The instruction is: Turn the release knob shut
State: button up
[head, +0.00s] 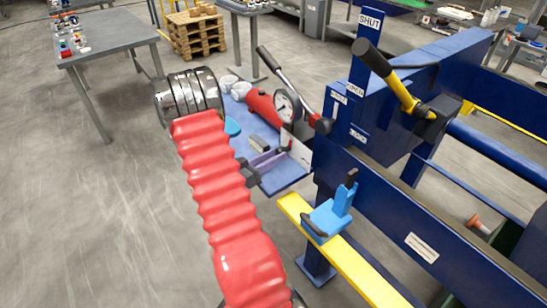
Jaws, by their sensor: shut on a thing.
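The hand pump (262,104) is a red cylinder with a round gauge (287,105) and a long black-handled lever (272,66), on a blue shelf (285,183). My red-sleeved arm reaches over from the bottom, and its dark wrist is left of the pump. My gripper (281,153) comes out from behind the sleeve, pointing right, with greyish-purple fingers low in front of the pump. It is shut on the small dark and red release knob (285,147), which is mostly hidden by the fingers. The knob's turn angle cannot be made out.
The blue press frame (400,215) fills the right, with a yellow-and-black lever (390,75) and a SHUT label (370,19). A light-blue bracket (330,215) sits by a yellow rail (345,265). A grey table (110,38) and pallets (195,32) stand behind. Left floor is clear.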

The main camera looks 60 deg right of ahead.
jog(key=shift+w+d+n, duration=0.15)
jog(key=shift+n, duration=1.05)
jog(key=o, duration=0.8)
jog(key=shift+c, duration=0.2)
jog(key=v, duration=1.4)
